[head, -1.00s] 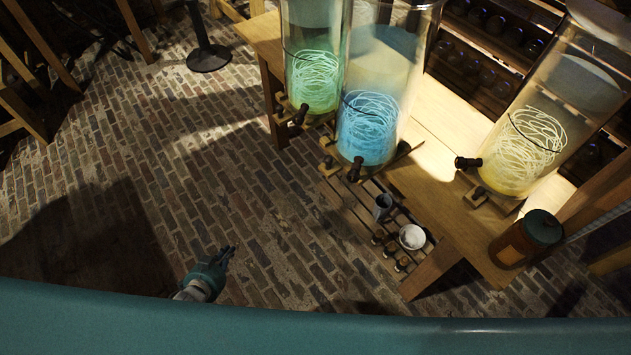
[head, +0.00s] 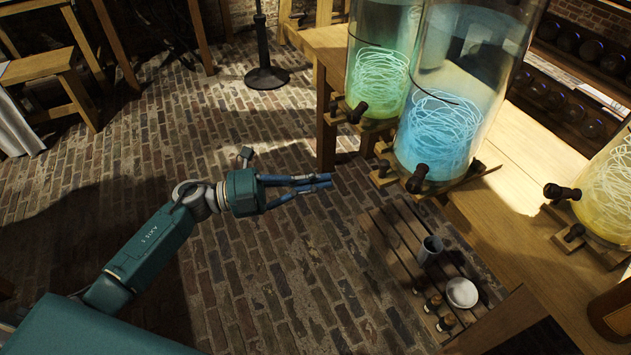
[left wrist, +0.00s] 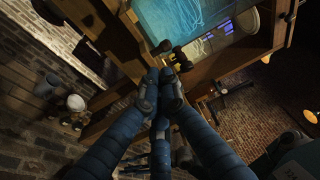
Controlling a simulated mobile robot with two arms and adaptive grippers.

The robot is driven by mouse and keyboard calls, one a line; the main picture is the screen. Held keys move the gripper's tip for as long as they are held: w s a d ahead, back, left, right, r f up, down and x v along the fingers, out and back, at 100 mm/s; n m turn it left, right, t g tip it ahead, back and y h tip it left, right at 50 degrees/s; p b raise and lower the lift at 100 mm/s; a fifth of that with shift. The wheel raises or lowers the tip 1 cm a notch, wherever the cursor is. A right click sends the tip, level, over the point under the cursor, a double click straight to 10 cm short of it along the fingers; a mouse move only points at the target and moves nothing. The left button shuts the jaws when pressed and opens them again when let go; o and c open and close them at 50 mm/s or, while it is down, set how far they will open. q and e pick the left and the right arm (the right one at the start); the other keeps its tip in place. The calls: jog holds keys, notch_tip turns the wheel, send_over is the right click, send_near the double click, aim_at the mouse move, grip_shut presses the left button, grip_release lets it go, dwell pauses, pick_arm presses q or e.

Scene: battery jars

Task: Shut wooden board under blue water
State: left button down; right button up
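The jar of blue water (head: 445,130) stands on the wooden table, with a dark tap (head: 417,179) at its lower front. A wooden board (head: 382,178) with a small dark knob (head: 384,167) sticks out under its left front edge. In the left wrist view the blue jar (left wrist: 190,18), its tap (left wrist: 181,60) and the knob (left wrist: 163,47) show just beyond the fingertips. My left gripper (head: 328,182) is left of the board, apart from it in the head view. Its fingers are together and empty; the fingertips (left wrist: 160,88) meet in the wrist view. My right gripper is out of view.
A green jar (head: 376,80) stands left of the blue one, a yellow jar (head: 610,185) at right. A low slatted rack (head: 395,235) holds a grey cup (head: 430,249), a white bowl (head: 462,292) and small bottles. The brick floor left of the table is mostly clear.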

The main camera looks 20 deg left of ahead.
pick_arm(q)
send_near(398, 162)
jog(key=d, duration=0.1)
jog(key=s+d, duration=0.1)
jog(key=shift+s+d+r, duration=0.2)
jog(key=shift+d+r, duration=0.1)
jog(key=shift+r, duration=0.05)
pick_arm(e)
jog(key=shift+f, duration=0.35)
